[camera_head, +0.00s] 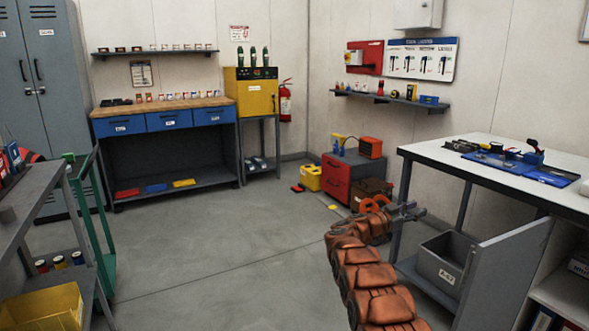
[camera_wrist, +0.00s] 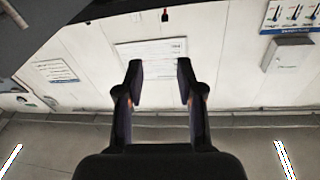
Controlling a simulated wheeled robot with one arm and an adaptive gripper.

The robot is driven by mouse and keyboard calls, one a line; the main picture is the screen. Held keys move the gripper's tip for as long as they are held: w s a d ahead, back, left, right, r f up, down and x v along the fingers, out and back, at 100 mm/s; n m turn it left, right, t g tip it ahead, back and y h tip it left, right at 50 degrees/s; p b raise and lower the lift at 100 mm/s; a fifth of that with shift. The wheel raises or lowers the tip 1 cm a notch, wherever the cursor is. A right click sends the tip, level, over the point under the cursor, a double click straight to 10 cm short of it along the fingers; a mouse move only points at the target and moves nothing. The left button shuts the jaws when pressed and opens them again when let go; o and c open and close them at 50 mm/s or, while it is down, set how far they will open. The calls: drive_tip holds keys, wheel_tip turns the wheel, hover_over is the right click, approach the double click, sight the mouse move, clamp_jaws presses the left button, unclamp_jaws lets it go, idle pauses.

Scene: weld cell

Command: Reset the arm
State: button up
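My orange arm reaches forward from the lower right of the head view. My gripper (camera_head: 410,212) is at its far end, in front of the white-topped workbench (camera_head: 500,150) and below the level of its top. In the wrist view my gripper (camera_wrist: 160,82) shows two dark fingers spread apart with nothing between them. Behind them are a pale wall and a white sign (camera_wrist: 152,52). The wrist picture appears upside down, with ceiling lights near the bottom.
A grey bin (camera_head: 444,262) stands on the workbench's lower shelf, close to my gripper. A red cabinet (camera_head: 351,176) stands beyond the arm. A grey shelf cart with a yellow bin (camera_head: 43,307) is at the left. The middle floor is clear.

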drive_tip(key=w+a+r+n+t+y, duration=0.6)
drive_tip(key=a+r+n+t+y, duration=0.25)
drive_tip(key=a+r, duration=0.3)
drive_tip(key=s+a+n+y, duration=0.4)
drive_tip(key=a+y, duration=0.3)
drive_tip(key=a, duration=0.1)
drive_tip(key=s+a+f+n+g+y, duration=0.1)
drive_tip(key=s+a+f+g+y, duration=0.2)
drive_tip(key=s, duration=0.6)
drive_tip(key=s+a+f+n+g+y, duration=0.2)
drive_tip(key=s+a+f, duration=0.25)
drive_tip(key=s, duration=0.35)
drive_tip(key=s+d+f+g+h, duration=0.1)
drive_tip(key=s+d+f+g, duration=0.2)
drive_tip(key=s, duration=1.4)
drive_tip(key=s+d+f+g+h, duration=0.1)
drive_tip(key=s+f+g, duration=0.4)
drive_tip(key=s, duration=1.2)
drive_tip(key=s+d+f+g+h, duration=0.15)
drive_tip(key=s+g, duration=0.35)
drive_tip(key=s, duration=1.2)
wheel_tip(320, 180, up, 24)
drive_tip(key=y+p, duration=0.1)
drive_tip(key=p, duration=2.2)
drive_tip(key=shift+s+d+t, duration=0.15)
drive_tip(key=shift+s+t, duration=0.1)
drive_tip(key=shift+t, duration=0.2)
